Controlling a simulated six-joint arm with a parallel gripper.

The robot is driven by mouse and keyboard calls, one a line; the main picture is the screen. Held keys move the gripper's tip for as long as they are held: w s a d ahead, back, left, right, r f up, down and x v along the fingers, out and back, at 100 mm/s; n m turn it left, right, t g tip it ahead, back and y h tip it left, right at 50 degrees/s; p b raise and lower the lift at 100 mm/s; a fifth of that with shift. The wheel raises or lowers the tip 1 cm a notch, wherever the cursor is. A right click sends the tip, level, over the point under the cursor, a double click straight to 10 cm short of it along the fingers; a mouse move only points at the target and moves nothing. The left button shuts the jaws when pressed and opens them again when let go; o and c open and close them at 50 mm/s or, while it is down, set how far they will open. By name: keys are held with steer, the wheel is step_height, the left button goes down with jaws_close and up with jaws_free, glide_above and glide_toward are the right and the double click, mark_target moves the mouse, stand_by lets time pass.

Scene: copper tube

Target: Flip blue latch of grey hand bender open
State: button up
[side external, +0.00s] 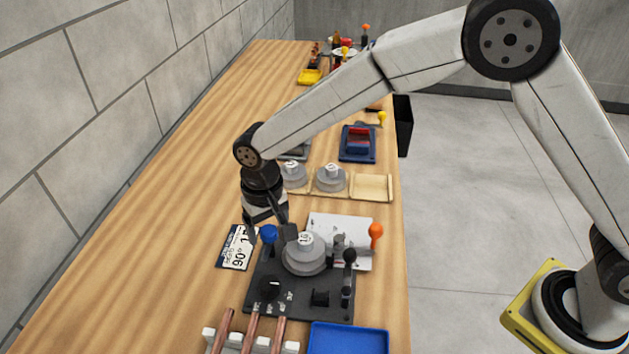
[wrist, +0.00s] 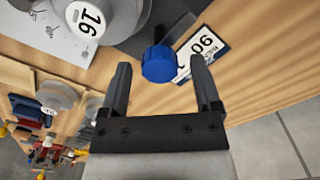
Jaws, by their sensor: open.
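The grey hand bender (side external: 305,255) sits on a dark base plate on the bench, with a round die marked 16 that also shows in the wrist view (wrist: 85,20). Its blue latch knob (side external: 268,234) stands at the bender's far left corner. In the wrist view the blue latch (wrist: 159,63) lies just beyond and between my fingertips. My gripper (side external: 268,235) points down at the latch; in the wrist view its fingers (wrist: 160,72) are spread apart with nothing held. I cannot tell whether a finger touches the latch.
A card reading 90° (side external: 236,248) lies left of the bender. An orange-knobbed lever (side external: 376,236) stands at its right. Copper tubes (side external: 252,332) rest on a white rack in front, beside a blue tray (side external: 348,338). Spare round dies (side external: 330,178) stand behind.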

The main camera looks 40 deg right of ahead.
mark_target(269, 229)
steer(key=shift+r, duration=0.15)
steer(key=shift+r, duration=3.75)
steer(key=s+d+f+t, duration=0.1)
steer(key=s+d+f, duration=0.1)
steer(key=s+d, duration=0.6)
steer(key=s+d+f+t, duration=0.1)
steer(key=s+d, duration=0.7)
steer(key=d, duration=0.9)
steer(key=shift+d+f+t, duration=0.15)
steer(key=shift+f+t, duration=0.15)
steer(key=shift+f, duration=0.35)
